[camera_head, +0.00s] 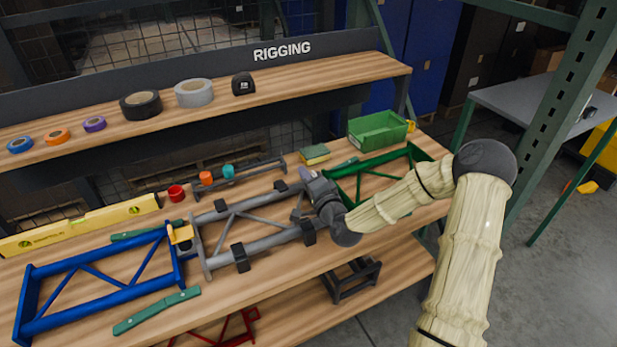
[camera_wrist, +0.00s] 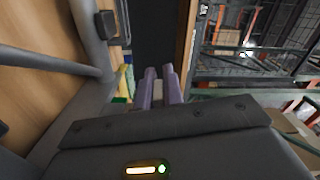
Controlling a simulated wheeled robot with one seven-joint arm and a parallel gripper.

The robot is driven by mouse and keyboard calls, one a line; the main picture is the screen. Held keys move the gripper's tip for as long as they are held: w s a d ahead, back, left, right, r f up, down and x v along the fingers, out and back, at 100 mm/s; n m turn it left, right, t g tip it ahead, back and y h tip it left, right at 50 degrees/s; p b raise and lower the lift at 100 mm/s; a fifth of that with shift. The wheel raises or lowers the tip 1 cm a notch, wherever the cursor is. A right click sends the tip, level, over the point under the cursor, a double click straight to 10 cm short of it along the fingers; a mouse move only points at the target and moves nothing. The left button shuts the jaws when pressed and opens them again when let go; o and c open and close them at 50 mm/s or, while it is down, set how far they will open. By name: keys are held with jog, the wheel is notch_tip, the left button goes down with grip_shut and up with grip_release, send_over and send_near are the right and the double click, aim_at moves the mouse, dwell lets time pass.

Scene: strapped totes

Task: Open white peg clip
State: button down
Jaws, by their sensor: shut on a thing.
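My gripper (camera_head: 307,174) is at the joint between the grey truss frame (camera_head: 262,242) and the green truss frame (camera_head: 372,162). In the wrist view its two lilac fingers (camera_wrist: 160,72) stand almost together, with only a narrow gap. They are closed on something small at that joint. The white peg clip cannot be made out clearly; my fingers and wrist cover that spot. The grey frame (camera_wrist: 92,95) runs along the left of the wrist view. A yellow clip (camera_head: 180,235) sits at the other joint, between the grey and blue (camera_head: 95,262) frames.
A green bin (camera_head: 378,128) and a sponge (camera_head: 314,155) stand behind the green frame. The shelf above holds tape rolls (camera_head: 194,93). Bare wood shows in front of the frames.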

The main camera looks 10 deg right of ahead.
jog(key=shift+a+f+n, duration=0.1)
jog(key=shift+f+n, duration=0.1)
jog(key=shift+n, duration=0.2)
jog(key=c, duration=1.5)
grip_release()
jog(key=shift+s, duration=0.2)
jog(key=v, duration=0.9)
jog(key=shift+r, duration=0.3)
jog(key=p+v, duration=0.4)
jog(key=p, duration=0.2)
jog(key=p+v, duration=0.4)
jog(key=p, duration=0.2)
jog(key=shift+f, duration=0.25)
